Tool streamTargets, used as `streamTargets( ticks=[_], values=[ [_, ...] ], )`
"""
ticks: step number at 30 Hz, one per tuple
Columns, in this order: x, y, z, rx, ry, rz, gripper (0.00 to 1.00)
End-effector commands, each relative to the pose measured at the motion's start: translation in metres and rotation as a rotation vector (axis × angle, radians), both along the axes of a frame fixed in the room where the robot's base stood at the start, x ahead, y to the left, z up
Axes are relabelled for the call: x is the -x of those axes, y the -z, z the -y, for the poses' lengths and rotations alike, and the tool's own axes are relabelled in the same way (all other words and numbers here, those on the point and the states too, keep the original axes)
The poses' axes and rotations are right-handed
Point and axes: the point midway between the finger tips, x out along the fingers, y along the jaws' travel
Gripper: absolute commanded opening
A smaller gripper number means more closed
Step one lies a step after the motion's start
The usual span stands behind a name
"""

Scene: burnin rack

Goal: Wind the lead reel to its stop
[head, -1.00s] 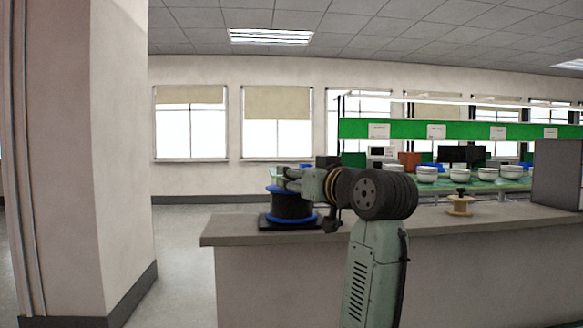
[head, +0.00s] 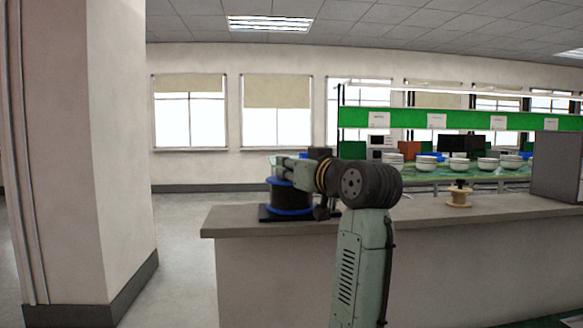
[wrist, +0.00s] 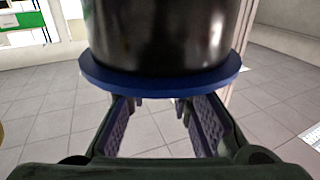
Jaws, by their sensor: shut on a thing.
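The lead reel (head: 290,197), a black drum between blue flanges, stands upright on a dark base plate (head: 266,214) at the left end of the grey counter. My gripper (head: 279,167) is at the top of the reel. In the wrist view the black drum (wrist: 165,35) and a blue flange (wrist: 160,83) fill the upper middle. My gripper's two padded fingers (wrist: 163,112) reach up to that flange with a gap between them. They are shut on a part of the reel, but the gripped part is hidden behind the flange. The reel's stop cannot be made out.
The counter (head: 400,212) is clear between the reel and a small tan spool (head: 458,197) at right. A grey panel (head: 557,166) stands at the counter's right. Behind is a bench with several white bowls (head: 425,163). A pillar (head: 120,150) rises at left.

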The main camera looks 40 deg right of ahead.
Motion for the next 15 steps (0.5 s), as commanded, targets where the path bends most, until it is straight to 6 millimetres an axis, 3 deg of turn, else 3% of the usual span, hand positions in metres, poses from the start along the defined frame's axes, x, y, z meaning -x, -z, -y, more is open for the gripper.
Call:
streamTargets(
  ticks=[4,15],
  values=[
    [0.0001,-0.0002,0.0000,0.000,0.000,0.000,0.00],
    [-0.0001,0.0004,-0.0006,0.000,0.029,0.001,0.00]
  ],
)
